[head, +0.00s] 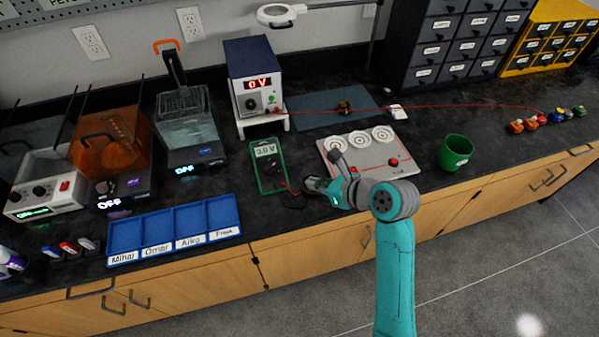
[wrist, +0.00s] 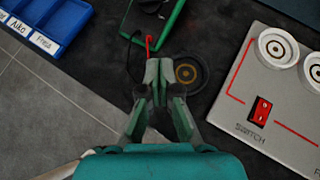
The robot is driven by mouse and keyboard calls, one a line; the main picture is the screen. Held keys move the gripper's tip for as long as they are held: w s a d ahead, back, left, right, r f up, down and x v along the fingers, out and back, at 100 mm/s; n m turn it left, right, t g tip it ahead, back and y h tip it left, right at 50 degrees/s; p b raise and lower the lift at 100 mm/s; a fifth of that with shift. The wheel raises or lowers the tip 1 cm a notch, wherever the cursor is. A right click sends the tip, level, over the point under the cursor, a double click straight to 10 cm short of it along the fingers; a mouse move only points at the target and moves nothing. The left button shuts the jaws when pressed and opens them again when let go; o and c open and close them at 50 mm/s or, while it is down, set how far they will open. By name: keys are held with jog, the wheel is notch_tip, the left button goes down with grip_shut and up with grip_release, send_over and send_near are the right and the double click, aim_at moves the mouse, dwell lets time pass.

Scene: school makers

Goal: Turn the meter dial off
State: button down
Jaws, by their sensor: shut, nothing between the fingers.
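In the wrist view only the meter's lower end (wrist: 163,38) and part of the dial (wrist: 150,5) show at the top edge. My gripper (head: 311,184) is just right of the meter's lower end, apart from the dial. In the wrist view my gripper (wrist: 160,72) is shut and empty, its tips below a red probe (wrist: 149,42).
A dark round disc (wrist: 188,72) lies beside my fingertips. A grey switch board (head: 375,155) is to the right, with a green cup (head: 454,152) beyond. The power supply (head: 253,80) reads 0 V behind. A blue tray (head: 172,228) is at left. Probe leads lie near the meter.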

aim_at(276, 166)
jog(key=x, duration=0.9)
jog(key=shift+w+a+r, duration=0.25)
jog(key=shift+w+a, duration=0.25)
jog(key=shift+a, duration=0.1)
jog(key=shift+w+a+r, duration=0.2)
jog(key=shift+w+a, duration=0.25)
jog(key=shift+a, duration=0.1)
jog(key=shift+w+a+r, duration=0.15)
jog(key=shift+w+a, duration=0.15)
jog(key=shift+a, duration=0.05)
jog(key=shift+w+d+r+n+g, duration=0.15)
jog(key=shift+w+n+g, duration=0.15)
jog(key=shift+n+g, duration=0.5)
jog(key=shift+w+r+n+g+y, duration=0.1)
jog(key=shift+w+n+g+y, duration=0.2)
jog(key=shift+n, duration=0.7)
jog(key=n+g, duration=0.1)
jog(key=n, duration=0.2)
jog(key=shift+w+a+r+g, duration=0.2)
jog(key=shift+w+g, duration=0.2)
jog(key=shift+w+a+r, duration=0.1)
jog(key=shift+w+a, duration=0.05)
jog(key=shift+w, duration=0.05)
jog(key=shift+w+a+r, duration=0.2)
jog(key=shift+w+a, duration=0.15)
jog(key=shift+w, duration=0.05)
jog(key=shift+s, duration=0.15)
